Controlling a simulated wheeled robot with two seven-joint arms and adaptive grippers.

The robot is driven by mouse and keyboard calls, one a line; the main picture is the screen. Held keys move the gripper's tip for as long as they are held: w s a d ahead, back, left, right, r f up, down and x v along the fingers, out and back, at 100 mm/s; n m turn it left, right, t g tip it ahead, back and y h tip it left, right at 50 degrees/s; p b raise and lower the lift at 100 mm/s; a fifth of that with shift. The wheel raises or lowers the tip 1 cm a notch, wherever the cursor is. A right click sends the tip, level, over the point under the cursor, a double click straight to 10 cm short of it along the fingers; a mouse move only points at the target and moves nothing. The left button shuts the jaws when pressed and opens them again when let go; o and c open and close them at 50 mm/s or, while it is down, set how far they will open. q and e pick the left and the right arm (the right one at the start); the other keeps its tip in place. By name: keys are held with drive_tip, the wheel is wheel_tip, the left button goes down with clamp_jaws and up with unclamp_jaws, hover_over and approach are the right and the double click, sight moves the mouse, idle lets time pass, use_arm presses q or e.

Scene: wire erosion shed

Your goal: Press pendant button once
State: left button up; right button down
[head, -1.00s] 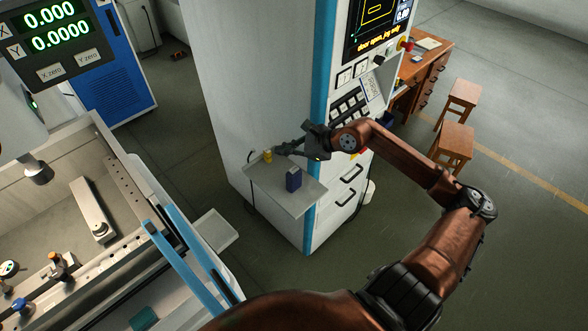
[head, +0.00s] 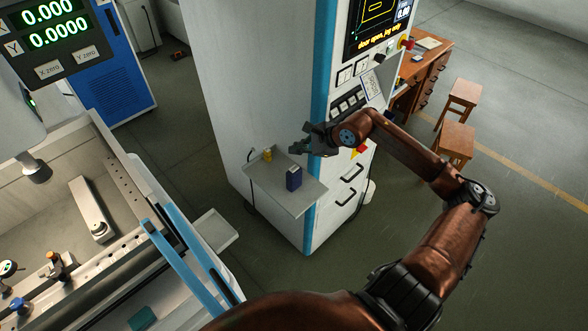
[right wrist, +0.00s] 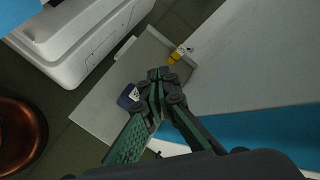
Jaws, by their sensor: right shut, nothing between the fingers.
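A small yellow object (head: 267,156) sits at the back of a grey shelf (head: 262,188) on the side of a tall white cabinet, with a dark cable or hook beside it. It may be the pendant; no button on it can be made out. It also shows in the right wrist view (right wrist: 174,57), with a pale and dark part at one end. My right gripper (head: 295,148) is shut and empty, above the shelf and to the right of the yellow object, apart from it in the picture. Its closed fingertips show in the right wrist view (right wrist: 160,73). My left gripper is out of view.
A dark blue box (head: 294,178) stands on the shelf, near the gripper. The tall white cabinet (head: 255,75) has a blue edge and a control panel (head: 350,100). A machine with a blue-railed tank (head: 190,262) fills the left. Open floor lies right, before wooden stools (head: 455,140).

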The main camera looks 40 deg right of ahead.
drive_tip(key=b, duration=0.3)
hover_over(296, 169)
wheel_tip(296, 169, down, 5)
drive_tip(key=shift+w+f, duration=0.1)
drive_tip(key=shift+f, duration=0.55)
idle(0.7)
drive_tip(key=shift+f+b, duration=0.4)
drive_tip(key=shift+b, duration=0.15)
drive_tip(key=shift+f+b, duration=0.4)
drive_tip(key=shift+f, duration=0.05)
idle(0.4)
drive_tip(key=shift+r, duration=0.1)
drive_tip(key=shift+r+p, duration=0.35)
drive_tip(key=shift+r, duration=0.45)
drive_tip(key=shift+r, duration=0.1)
drive_tip(key=shift+r+p, duration=1.15)
drive_tip(key=shift+r, duration=1.25)
